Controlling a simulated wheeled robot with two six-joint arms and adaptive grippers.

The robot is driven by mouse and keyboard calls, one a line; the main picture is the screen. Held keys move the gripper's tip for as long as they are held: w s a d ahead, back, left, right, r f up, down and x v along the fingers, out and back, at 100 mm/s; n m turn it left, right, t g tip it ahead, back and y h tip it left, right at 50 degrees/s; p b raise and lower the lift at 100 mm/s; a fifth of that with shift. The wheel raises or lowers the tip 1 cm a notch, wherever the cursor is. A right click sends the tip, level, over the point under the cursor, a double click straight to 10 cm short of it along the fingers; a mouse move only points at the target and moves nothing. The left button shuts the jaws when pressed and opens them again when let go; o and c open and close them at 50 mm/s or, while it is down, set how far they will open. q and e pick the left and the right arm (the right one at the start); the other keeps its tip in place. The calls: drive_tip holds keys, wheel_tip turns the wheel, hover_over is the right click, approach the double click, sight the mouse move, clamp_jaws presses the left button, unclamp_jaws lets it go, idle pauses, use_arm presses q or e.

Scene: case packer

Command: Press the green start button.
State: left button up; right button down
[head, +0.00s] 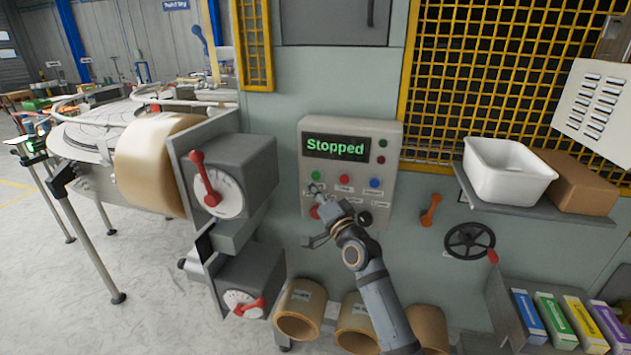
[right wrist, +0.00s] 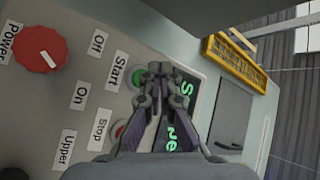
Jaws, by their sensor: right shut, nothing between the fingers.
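The green start button (head: 316,176) is on the upper left of the button row on a grey control panel (head: 397,140). The panel's display (head: 350,147) reads "Stopped" in green. In the right wrist view the green button (right wrist: 139,77) sits beside the "Start" label, partly covered by the fingers. My right gripper (head: 315,189) is shut and empty, its fingertips just below the green button in the head view. In the right wrist view the fingertips (right wrist: 155,70) are close beside the button; I cannot tell whether they touch it. My left gripper is not in view.
A red button (head: 344,179) and a blue button (head: 376,183) sit right of the green one. The red power knob (right wrist: 40,50) is near the panel's lower left. A dial box with a red lever (head: 203,178) stands left of the panel. A white bin (head: 506,172) is on a shelf at right.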

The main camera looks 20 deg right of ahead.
drive_tip(key=shift+w+d, duration=0.4)
drive_tip(key=shift+w, duration=0.2)
idle(0.9)
drive_tip(key=shift+w+d+b, duration=0.25)
drive_tip(key=shift+w+b, duration=0.1)
drive_tip(key=shift+b, duration=0.05)
drive_tip(key=shift+w+d+b, duration=0.2)
drive_tip(key=shift+w+b, duration=0.15)
idle(0.8)
drive_tip(key=shift+s+r, duration=0.1)
drive_tip(key=shift+s, duration=0.05)
drive_tip(key=shift+s+a+p, duration=0.45)
drive_tip(key=shift+s+p, duration=0.2)
